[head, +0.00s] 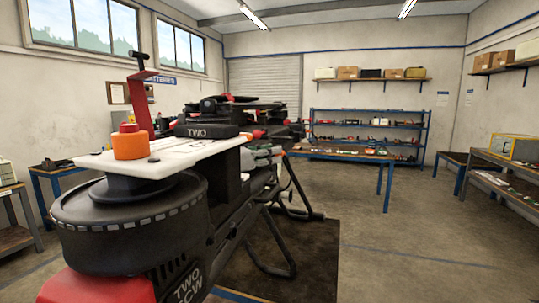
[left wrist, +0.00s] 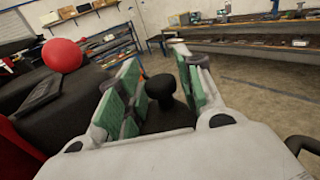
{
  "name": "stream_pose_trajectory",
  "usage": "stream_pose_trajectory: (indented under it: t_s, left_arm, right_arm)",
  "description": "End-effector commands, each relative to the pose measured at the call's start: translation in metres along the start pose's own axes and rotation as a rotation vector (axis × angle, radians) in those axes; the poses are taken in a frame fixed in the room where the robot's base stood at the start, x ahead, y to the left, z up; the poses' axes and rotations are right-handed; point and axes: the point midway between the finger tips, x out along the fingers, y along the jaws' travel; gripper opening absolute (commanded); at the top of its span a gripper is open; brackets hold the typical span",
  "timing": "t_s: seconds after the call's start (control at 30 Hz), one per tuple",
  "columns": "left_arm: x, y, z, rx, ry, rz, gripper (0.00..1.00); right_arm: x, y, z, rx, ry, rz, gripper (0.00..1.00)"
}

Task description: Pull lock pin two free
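The drone's black part marked TWO (head: 207,131) sits on the white plate (head: 165,160), with a red knob (head: 258,133) at its right end. My left gripper (head: 274,154) is just below and right of that red knob. In the left wrist view my left gripper (left wrist: 160,75) has its green-padded fingers spread apart. A black round-headed knob (left wrist: 160,88) shows between the fingers, with slight gaps on both sides. A red ball (left wrist: 62,55) is outside the fingers at the left. I cannot tell which knob belongs to lock pin two. My right gripper is not in view.
The black motor drum (head: 130,220) fills the near left. A blue-legged table (head: 345,155) stands behind. Floor at the right is clear.

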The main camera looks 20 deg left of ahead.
Motion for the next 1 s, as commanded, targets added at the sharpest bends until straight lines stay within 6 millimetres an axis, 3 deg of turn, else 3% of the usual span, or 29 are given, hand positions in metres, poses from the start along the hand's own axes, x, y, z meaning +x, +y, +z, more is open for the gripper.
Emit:
stream_pose_trajectory:
  t_s: [0.3, 0.6, 1.0]
  left_arm:
    - [0.001, 0.0, 0.0001, 0.001, 0.0, 0.0, 0.36]
    - [0.0008, 0.0, 0.0001, 0.0, 0.0, 0.0, 0.0]
    - [0.0007, 0.0001, 0.0085, 0.001, -0.001, 0.0, 0.0]
  right_arm:
    - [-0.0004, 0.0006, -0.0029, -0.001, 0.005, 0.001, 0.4]
    - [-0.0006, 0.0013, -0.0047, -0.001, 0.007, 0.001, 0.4]
    - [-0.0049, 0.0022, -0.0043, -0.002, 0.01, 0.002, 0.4]
